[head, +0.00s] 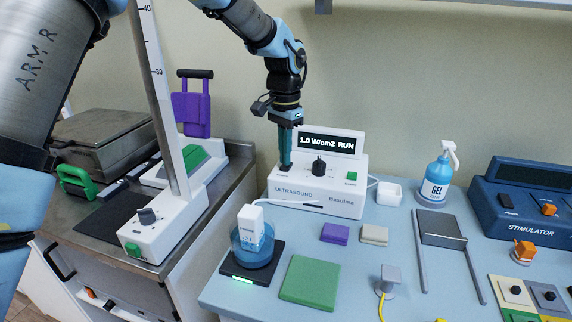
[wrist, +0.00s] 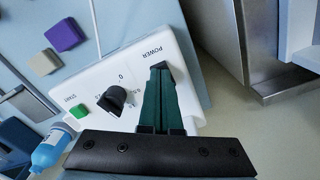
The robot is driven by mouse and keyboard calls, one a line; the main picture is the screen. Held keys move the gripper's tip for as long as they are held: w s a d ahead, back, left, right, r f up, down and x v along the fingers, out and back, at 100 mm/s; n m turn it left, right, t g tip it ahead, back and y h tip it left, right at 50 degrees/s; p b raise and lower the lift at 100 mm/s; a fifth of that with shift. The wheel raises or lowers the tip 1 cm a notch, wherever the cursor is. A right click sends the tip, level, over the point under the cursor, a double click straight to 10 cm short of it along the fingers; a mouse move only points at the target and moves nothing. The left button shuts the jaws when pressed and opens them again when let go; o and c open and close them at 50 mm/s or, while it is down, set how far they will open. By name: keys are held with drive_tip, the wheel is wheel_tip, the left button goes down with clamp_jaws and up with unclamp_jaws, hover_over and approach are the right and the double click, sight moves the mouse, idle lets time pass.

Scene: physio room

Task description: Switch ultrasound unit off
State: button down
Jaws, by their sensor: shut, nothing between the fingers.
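The white ultrasound unit (head: 318,184) stands at the back of the blue table. Its raised display (head: 327,143) reads "1.0 W/cm2 RUN". A black dial (head: 319,166) and a green START button (head: 351,176) are on its top; the dial (wrist: 114,97) and the button (wrist: 79,111) also show in the wrist view. My gripper (head: 286,165) points down at the left end of the unit's top. In the wrist view, its green fingers (wrist: 160,72) are shut and empty, their tips at the POWER label. The fingertips hide the power switch, and contact is unclear.
A gel bottle (head: 436,178) and the blue stimulator (head: 522,198) stand to the right. Purple (head: 335,233) and beige blocks (head: 374,235) lie nearby. The wall is close behind.

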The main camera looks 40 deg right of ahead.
drive_tip(key=shift+f, duration=0.45)
drive_tip(key=shift+r, duration=0.1)
drive_tip(key=shift+r+p, duration=2.65)
drive_tip(key=shift+r, duration=0.85)
